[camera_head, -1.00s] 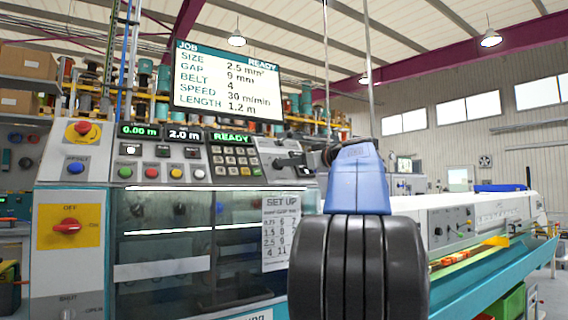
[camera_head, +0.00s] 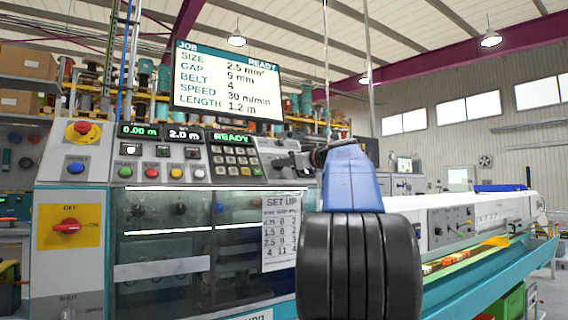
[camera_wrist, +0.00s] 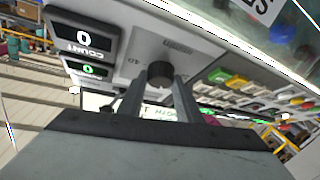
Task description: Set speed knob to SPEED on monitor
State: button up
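The monitor (camera_head: 228,84) above the machine reads SPEED 30 m/min, with READY at its top right. A dark round knob (camera_wrist: 160,73) sits on a pale panel with a scale around it in the wrist view; one mark seems to read 40. My gripper (camera_wrist: 160,82) is at this knob, its two grey fingers apart with the knob between their tips. I cannot tell whether they touch it.
A COUNT display (camera_wrist: 85,36) reading 0 is beside the knob panel. A keypad (camera_head: 235,158) and coloured buttons (camera_head: 150,172) are left of my gripper. A red rotary switch (camera_head: 67,226) is at far left. A set-up sheet (camera_head: 281,232) hangs below the panel.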

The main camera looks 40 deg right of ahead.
jog(key=shift+m, duration=0.3)
jog(key=m+h, duration=0.1)
jog(key=m, duration=0.1)
jog(key=m+h, duration=0.3)
jog(key=m, duration=0.1)
jog(key=shift+a+m+h, duration=0.4)
jog(key=shift+w+a+m+g+h, duration=0.1)
jog(key=shift+m+g+h, duration=0.85)
jog(key=shift+m, duration=0.95)
jog(key=shift+w+a+m+g+h, duration=0.1)
jog(key=shift+m+g+h, duration=0.8)
jog(key=shift+m, duration=1)
jog(key=shift+m+g+h, duration=0.25)
jog(key=shift+m+h, duration=0.2)
jog(key=shift+m, duration=0.35)
jog(key=o, duration=1)
jog(key=shift+o, duration=0.2)
jog(key=shift+s, duration=0.15)
jog(key=v, duration=1.7)
